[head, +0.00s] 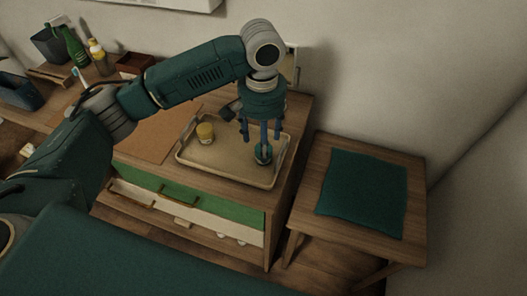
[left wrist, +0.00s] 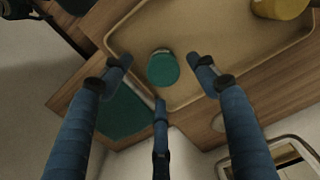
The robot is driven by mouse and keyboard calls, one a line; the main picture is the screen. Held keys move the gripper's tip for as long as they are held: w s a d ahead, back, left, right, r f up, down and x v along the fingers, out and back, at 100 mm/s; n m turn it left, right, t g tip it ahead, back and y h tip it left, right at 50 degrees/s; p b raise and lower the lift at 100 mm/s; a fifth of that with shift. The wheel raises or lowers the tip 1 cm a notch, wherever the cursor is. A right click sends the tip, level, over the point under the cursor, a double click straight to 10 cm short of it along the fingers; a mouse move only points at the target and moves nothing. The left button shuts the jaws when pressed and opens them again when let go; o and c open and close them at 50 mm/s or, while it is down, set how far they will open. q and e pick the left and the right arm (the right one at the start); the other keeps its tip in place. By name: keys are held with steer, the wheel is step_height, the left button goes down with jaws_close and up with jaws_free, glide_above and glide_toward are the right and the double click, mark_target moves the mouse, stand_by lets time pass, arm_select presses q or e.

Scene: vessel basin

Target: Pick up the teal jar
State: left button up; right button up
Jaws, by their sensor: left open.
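The teal jar (head: 263,154) stands on the beige tray (head: 229,172), near its right side. In the left wrist view the jar's round teal lid (left wrist: 163,69) shows between my spread fingers. My left gripper (head: 262,140) points down just above the jar, with its fingers apart and nothing held. In the left wrist view the fingers of the left gripper (left wrist: 160,80) lie left, right and below the lid, and I cannot tell whether any touches the jar. My right gripper is in neither view.
A yellow jar (head: 205,133) stands on the same tray, left of the teal jar. A small side table (head: 311,202) with a teal cloth (head: 363,193) stands to the right. Bottles (head: 75,48) and a brown box (head: 135,65) stand at the back left. The tray's front is clear.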

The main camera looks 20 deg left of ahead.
arm_select(q)
steer(key=shift+w+f, duration=0.1)
steer(key=shift+f, duration=0.3)
steer(key=f, duration=0.2)
steer(key=f+p, duration=0.1)
steer(key=shift+w+f, duration=0.3)
steer(key=shift+f, duration=0.55)
steer(key=c, duration=1.2)
steer(key=shift+c, duration=0.5)
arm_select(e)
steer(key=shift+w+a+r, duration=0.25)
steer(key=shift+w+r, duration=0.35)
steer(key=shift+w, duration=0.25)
arm_select(q)
steer(key=shift+r, duration=0.15)
